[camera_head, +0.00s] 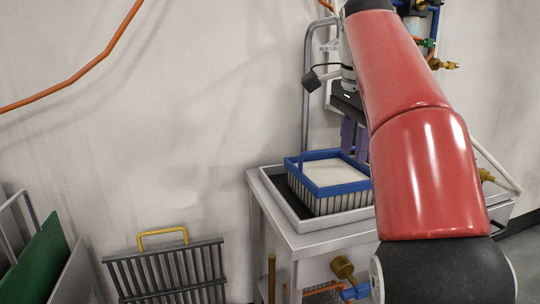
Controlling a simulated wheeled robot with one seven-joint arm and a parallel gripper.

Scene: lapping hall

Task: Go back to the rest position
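My red arm reaches from the lower right up to the top of the view, then down to my gripper (354,152). Its purple-grey fingers point down above the back right part of a blue-rimmed basket (337,190), partly hidden behind my arm. I cannot tell whether the fingers touch the basket's blue handle (318,155) or how far apart they are. The basket has slatted light sides and a pale flat top inside. It sits upright in a shallow tray (274,197) on a grey metal stand (320,239).
A slatted metal rack (165,272) with a yellow handle leans at the wall, lower left. Green and grey panels (38,262) stand farther left. A brass valve (343,268) juts from the stand's front. Pipes and fittings (428,45) are behind my arm. An orange hose (80,73) hangs upper left.

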